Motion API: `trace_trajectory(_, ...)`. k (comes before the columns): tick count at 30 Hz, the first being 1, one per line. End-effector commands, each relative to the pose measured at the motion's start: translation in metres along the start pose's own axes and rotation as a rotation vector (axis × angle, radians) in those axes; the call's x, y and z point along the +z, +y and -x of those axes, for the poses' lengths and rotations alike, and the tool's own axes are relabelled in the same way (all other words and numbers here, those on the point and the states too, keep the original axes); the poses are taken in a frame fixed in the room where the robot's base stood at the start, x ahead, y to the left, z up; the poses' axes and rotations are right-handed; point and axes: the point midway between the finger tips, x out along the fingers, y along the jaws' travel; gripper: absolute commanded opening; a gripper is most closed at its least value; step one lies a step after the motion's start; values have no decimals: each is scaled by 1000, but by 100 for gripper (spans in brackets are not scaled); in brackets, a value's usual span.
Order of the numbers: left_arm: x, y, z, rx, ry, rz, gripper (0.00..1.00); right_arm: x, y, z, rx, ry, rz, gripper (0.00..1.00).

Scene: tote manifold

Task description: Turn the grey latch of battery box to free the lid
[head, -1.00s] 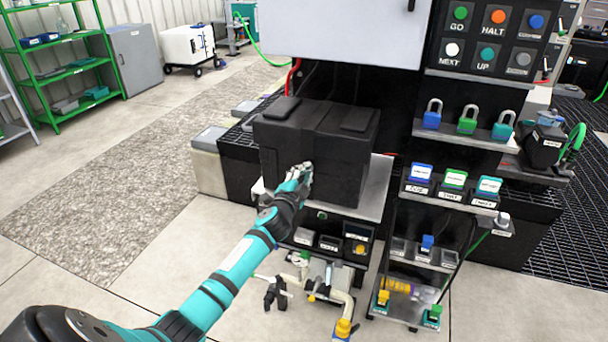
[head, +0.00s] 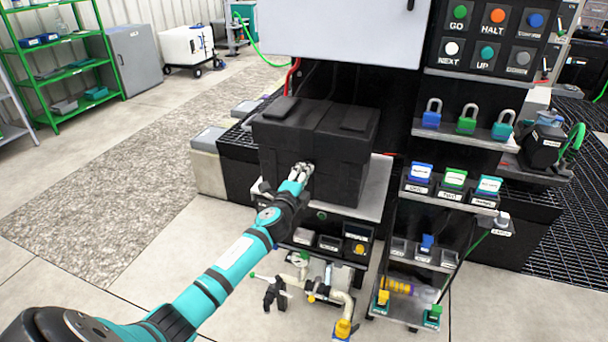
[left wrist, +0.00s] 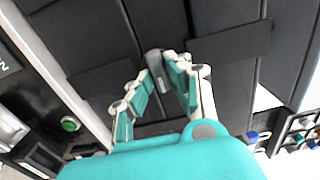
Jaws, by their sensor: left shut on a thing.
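The black battery box (head: 340,165) stands on a grey shelf, its lid (head: 318,117) down on top. My left gripper (head: 303,170) is at the middle of the box's front face. In the left wrist view the grey latch (left wrist: 155,62) lies between the fingertips of the left gripper (left wrist: 165,72), which is shut on it. The latch looks slightly tilted in that view. In the head view the fingers hide most of the latch. My right gripper is not in view.
Below the box's grey shelf (head: 372,205) are small switches and a pipe assembly (head: 335,295). To the right stand racks with padlocks (head: 467,120) and labelled blocks (head: 455,180). A button panel (head: 495,35) is at upper right. Open floor lies left.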

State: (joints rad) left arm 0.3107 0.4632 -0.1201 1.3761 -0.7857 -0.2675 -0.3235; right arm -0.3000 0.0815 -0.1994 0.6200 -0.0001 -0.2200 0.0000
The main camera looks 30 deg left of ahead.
Motion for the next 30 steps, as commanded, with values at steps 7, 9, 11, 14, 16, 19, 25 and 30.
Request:
trace_trajectory(7, -1, 2, 0, 3, 1, -13, 0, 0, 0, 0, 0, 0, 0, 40)
trace_trajectory(9, -1, 2, 0, 3, 1, -13, 0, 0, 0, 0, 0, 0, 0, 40)
trace_trajectory(11, -1, 2, 0, 3, 1, -13, 0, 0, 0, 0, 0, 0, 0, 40)
trace_trajectory(14, -1, 2, 0, 3, 1, -13, 20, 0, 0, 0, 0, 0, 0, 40)
trace_trajectory(16, -1, 2, 0, 3, 1, -12, 30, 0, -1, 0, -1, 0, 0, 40)
trace_trajectory(19, 0, 1, 0, 2, 1, -11, 38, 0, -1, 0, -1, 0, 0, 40)
trace_trajectory(25, 0, 1, 0, 1, 1, -10, 38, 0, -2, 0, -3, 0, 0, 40)
trace_trajectory(30, 0, 2, 11, 1, 0, -11, 38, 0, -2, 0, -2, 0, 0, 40)
